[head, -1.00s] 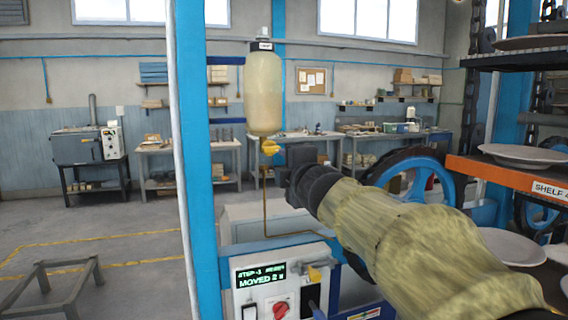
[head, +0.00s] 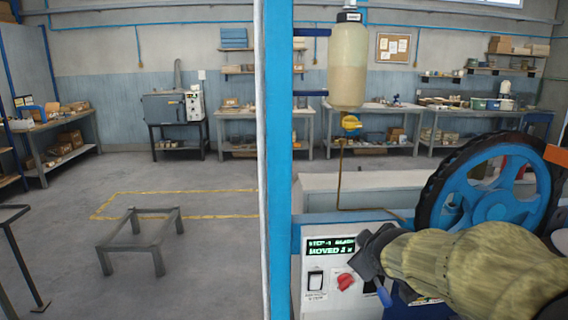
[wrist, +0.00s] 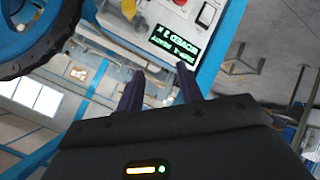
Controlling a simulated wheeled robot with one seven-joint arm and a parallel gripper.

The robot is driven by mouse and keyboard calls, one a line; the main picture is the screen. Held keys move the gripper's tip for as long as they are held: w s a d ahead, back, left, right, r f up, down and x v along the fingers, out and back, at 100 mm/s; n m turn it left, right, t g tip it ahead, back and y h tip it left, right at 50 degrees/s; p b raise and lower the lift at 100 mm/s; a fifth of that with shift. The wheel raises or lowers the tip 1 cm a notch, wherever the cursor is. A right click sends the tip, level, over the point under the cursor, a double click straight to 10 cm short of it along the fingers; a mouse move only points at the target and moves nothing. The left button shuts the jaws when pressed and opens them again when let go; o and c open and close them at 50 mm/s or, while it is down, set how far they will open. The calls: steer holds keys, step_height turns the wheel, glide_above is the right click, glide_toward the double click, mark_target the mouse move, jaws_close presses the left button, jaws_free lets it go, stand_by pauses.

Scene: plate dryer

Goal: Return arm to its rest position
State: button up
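My arm, in a yellowish sleeve, reaches in from the lower right of the head view. My gripper (wrist: 159,86) shows in the wrist view with its two dark fingers apart and nothing between them. In the head view its dark end is in front of the white control panel (head: 313,276) and hides the panel's right part. The panel has a green-lettered display (head: 331,246), which reads "MOVED" and a number, and a red knob (head: 346,282). I cannot tell whether the gripper touches the panel.
A blue spoked wheel with a dark rim (head: 489,190) stands close behind my arm. A blue post (head: 277,160) rises left of the panel. A cloudy bottle (head: 347,65) with a yellow valve hangs above. A low metal frame (head: 142,232) stands on otherwise open floor at left.

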steer(key=s+a+f+m+g+p, duration=0.1)
steer(key=s+a+f+m+g, duration=0.1)
steer(key=s+f+m+g, duration=0.2)
steer(key=s+a+f+m+g+y+p, duration=0.1)
steer(key=s+f+m+g, duration=0.3)
steer(key=s+f, duration=0.7)
steer(key=s, duration=0.2)
steer(key=shift+s+a, duration=0.3)
steer(key=shift+a, duration=0.05)
steer(key=shift+f, duration=0.1)
